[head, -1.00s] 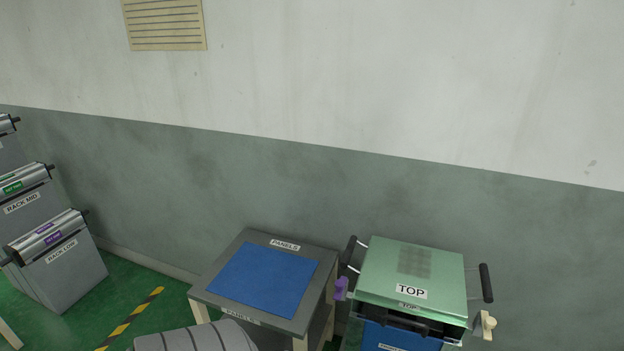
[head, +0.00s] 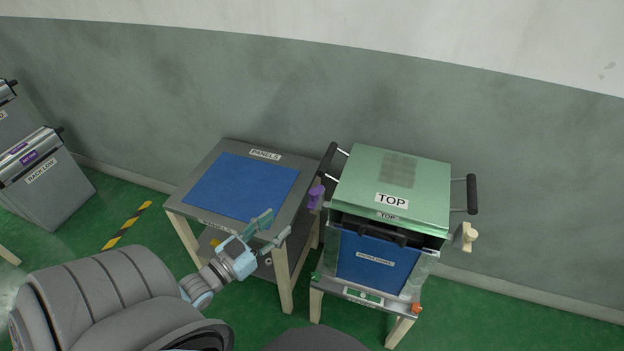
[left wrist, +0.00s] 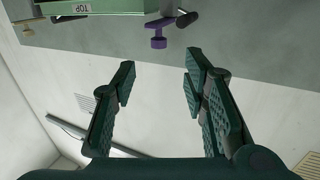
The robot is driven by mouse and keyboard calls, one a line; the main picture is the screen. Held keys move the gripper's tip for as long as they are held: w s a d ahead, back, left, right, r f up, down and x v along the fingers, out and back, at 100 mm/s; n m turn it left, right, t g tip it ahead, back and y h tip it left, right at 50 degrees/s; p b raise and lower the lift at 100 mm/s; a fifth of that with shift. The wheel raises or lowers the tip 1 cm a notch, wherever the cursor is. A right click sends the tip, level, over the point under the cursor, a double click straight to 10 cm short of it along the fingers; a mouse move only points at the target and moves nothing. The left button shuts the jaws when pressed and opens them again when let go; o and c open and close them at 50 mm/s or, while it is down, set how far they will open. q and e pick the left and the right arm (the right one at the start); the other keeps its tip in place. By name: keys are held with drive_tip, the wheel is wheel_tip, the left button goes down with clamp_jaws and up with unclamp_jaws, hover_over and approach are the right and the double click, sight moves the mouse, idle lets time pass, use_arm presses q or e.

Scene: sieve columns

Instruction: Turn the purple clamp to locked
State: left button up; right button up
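The purple clamp (head: 316,197) is on the left side of the green-topped sieve column labelled TOP (head: 420,188), just below the black left handle. It also shows in the left wrist view (left wrist: 158,32), near the top, beyond the fingertips. My left gripper (head: 270,229) is open and empty, over the front right corner of the panels table, to the left of and nearer than the clamp. In the left wrist view its two fingers (left wrist: 160,85) stand wide apart with nothing between them. My right gripper is not in view.
The panels table (head: 190,190) with a blue mat stands left of the column. A cream clamp (head: 465,237) is on the column's right side. Black handles (head: 472,194) stick out at both sides.

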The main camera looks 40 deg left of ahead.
use_arm(q)
drive_tip(key=b, duration=0.1)
approach(311, 197)
drive_tip(key=w, duration=0.3)
drive_tip(key=w+b, duration=0.2)
drive_tip(key=w, duration=0.1)
drive_tip(key=w+b, duration=0.2)
drive_tip(key=w, duration=0.2)
drive_tip(key=shift+w+d+f, duration=0.1)
drive_tip(key=shift+d+f, duration=0.1)
drive_tip(key=shift+d, duration=0.05)
drive_tip(key=shift+w+r+b, duration=0.15)
drive_tip(key=shift+w+b, duration=0.2)
drive_tip(key=shift+w, duration=0.15)
drive_tip(key=shift+r, duration=0.1)
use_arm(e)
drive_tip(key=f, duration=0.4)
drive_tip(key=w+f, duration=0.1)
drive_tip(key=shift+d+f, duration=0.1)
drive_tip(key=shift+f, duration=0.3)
use_arm(q)
drive_tip(key=shift+c, duration=0.4)
clamp_jaws()
